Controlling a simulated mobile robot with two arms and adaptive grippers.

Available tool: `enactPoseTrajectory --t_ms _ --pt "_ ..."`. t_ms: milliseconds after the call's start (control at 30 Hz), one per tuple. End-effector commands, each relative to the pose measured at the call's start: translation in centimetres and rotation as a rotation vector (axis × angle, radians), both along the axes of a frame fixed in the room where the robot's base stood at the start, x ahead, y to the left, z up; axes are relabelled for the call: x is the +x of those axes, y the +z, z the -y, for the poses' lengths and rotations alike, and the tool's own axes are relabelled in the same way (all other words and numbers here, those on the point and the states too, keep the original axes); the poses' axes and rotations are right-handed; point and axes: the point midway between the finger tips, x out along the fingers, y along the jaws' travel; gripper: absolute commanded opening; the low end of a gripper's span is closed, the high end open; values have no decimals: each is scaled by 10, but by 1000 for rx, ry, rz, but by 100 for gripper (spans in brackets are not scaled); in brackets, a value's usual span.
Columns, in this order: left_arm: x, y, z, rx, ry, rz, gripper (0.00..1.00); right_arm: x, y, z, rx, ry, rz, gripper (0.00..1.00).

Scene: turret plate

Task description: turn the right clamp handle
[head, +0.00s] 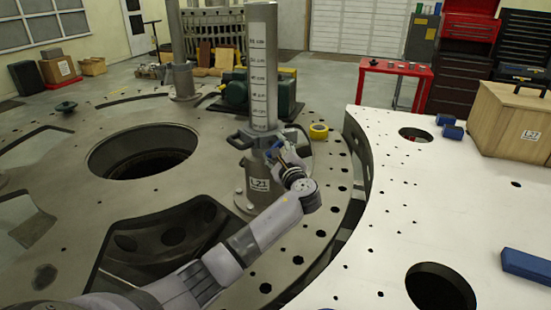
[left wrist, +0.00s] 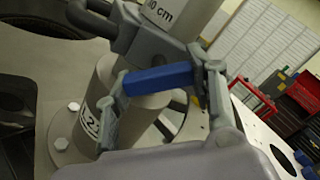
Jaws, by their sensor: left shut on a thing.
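The column (head: 262,70) stands upright on the turret plate, with a height scale on its face and an L21 label on its base (head: 258,184). A dark grey clamp (head: 262,137) wraps around it, with a loop grip (head: 238,142) on its left. My left gripper (head: 277,153) is at the clamp's right front. In the left wrist view the blue clamp handle (left wrist: 158,78) lies across between the fingers of my left gripper (left wrist: 165,88), which are shut on it. The handle is mostly hidden by the gripper in the head view. My right gripper is out of view.
A large round hole (head: 145,152) opens in the plate on the left. A yellow tape roll (head: 318,131) lies right of the column. A white plate (head: 400,200) with holes, blue blocks (head: 452,132) and a wooden box (head: 512,125) is at the right.

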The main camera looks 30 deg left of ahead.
Motion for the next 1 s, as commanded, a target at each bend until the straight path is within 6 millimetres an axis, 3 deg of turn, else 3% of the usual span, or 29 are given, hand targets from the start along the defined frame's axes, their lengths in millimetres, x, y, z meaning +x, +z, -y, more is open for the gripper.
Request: enactPoseTrajectory --t_ms 33,500,1000 --pt "0 -5 0 -29 0 36 23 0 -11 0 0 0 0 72" --pt "1 -3 1 -302 1 378 23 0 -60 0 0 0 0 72" --pt "1 2 1 -481 2 605 23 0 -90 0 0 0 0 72"
